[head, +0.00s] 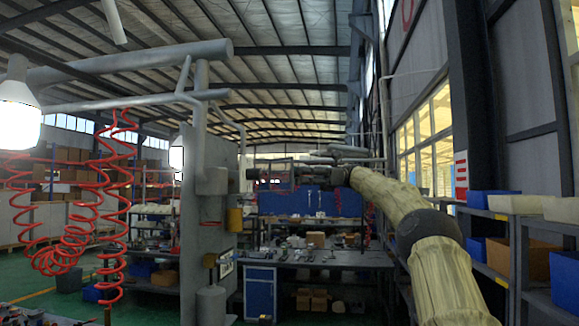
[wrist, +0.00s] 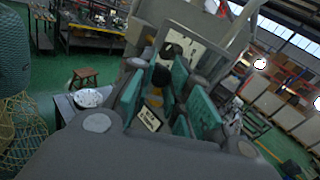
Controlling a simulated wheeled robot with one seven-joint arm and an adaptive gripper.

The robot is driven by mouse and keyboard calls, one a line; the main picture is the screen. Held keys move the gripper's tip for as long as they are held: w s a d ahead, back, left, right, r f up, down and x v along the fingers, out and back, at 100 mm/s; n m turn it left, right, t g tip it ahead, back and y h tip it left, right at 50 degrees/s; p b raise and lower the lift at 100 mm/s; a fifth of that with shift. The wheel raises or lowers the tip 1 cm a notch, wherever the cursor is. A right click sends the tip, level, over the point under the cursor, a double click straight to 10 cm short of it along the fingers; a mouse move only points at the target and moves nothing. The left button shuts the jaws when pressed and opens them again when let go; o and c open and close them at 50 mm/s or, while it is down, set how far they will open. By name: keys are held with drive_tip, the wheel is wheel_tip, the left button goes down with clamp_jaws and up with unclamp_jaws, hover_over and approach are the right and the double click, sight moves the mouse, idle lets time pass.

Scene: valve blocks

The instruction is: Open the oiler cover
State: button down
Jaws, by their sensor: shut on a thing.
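My gripper (head: 256,174) reaches in from the right, level with the grey valve fixture (head: 211,181) on the tall grey panel (head: 190,215). In the wrist view my gripper (wrist: 163,88) has its teal-padded fingers closed around a dark rounded piece (wrist: 160,76). That piece is mostly hidden by the fingers, and I cannot tell for certain that it is the oiler cover. A yellowish part (wrist: 155,101) and a small label plate (wrist: 149,118) show beyond and between the fingers. A yellow part (head: 235,219) sits on the fixture below my gripper in the head view.
Grey pipes (head: 130,58) run above the panel. Red coiled hoses (head: 115,190) hang at the left. A workbench (head: 320,257) with small items stands behind, and shelves with blue bins (head: 490,199) line the right side. Green floor is open at the left.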

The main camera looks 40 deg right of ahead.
drive_tip(key=shift+w+d+f+n+g+p, duration=0.15)
drive_tip(key=shift+w+d+n+g+p, duration=0.25)
drive_tip(key=shift+p, duration=0.7)
drive_tip(key=c, duration=1.3)
unclamp_jaws()
drive_tip(key=shift+s+a, duration=0.1)
drive_tip(key=shift+f+b, duration=0.15)
drive_tip(key=shift+b, duration=0.5)
drive_tip(key=shift+s+m+b, duration=0.15)
drive_tip(key=shift+m+b, duration=0.15)
drive_tip(key=shift+b, duration=0.5)
drive_tip(key=shift+s+a+m+t+b, duration=0.25)
drive_tip(key=shift+t+b, duration=0.25)
drive_tip(key=shift+b, duration=0.65)
